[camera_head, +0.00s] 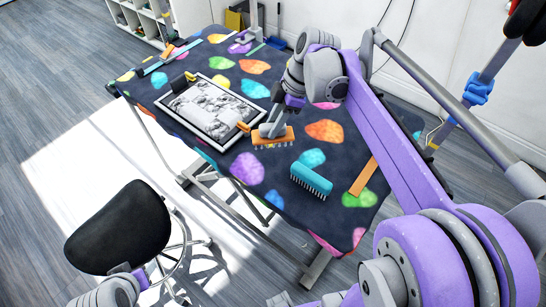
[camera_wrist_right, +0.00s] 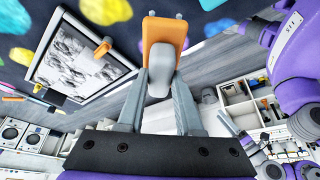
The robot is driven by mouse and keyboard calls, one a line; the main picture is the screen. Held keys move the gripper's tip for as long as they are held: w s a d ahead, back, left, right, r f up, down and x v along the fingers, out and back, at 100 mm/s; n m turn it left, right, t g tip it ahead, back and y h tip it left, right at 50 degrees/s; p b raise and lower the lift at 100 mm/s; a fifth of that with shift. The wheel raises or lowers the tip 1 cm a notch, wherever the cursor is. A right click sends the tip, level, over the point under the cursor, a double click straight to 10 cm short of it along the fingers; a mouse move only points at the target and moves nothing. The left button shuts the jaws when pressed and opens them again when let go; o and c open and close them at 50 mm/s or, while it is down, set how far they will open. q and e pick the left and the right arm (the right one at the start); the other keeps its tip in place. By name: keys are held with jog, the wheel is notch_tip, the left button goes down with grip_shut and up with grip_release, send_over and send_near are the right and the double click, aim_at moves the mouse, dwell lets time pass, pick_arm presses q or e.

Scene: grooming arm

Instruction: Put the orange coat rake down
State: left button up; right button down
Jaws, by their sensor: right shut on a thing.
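The orange coat rake (camera_head: 273,137) is in my right gripper (camera_head: 272,127), over the dark, colour-spotted table (camera_head: 238,162). Its toothed edge points down towards the tabletop; I cannot tell whether it touches. In the right wrist view, the fingers (camera_wrist_right: 162,88) are shut around the rake's grey handle (camera_wrist_right: 160,82), and its orange head (camera_wrist_right: 165,36) shows beyond them. A grey and purple wrist of my left arm shows at the bottom left of the head view; its fingers are not clear.
A framed grey-patterned tray (camera_head: 167,103) lies left of the rake, with orange-ended items on its edges. A teal brush (camera_head: 311,179) and an orange strip (camera_head: 363,177) lie to the right. A black stool (camera_head: 128,225) stands in front. Bare tabletop lies between the rake and brush.

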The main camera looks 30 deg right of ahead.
notch_tip(320, 180, down, 5)
jog(key=shift+w+r, duration=0.15)
jog(key=shift+f+b, duration=0.3)
jog(key=shift+f, duration=2.25)
jog(key=shift+f, duration=0.2)
jog(key=c, duration=0.6)
grip_release()
jog(key=shift+r, duration=0.15)
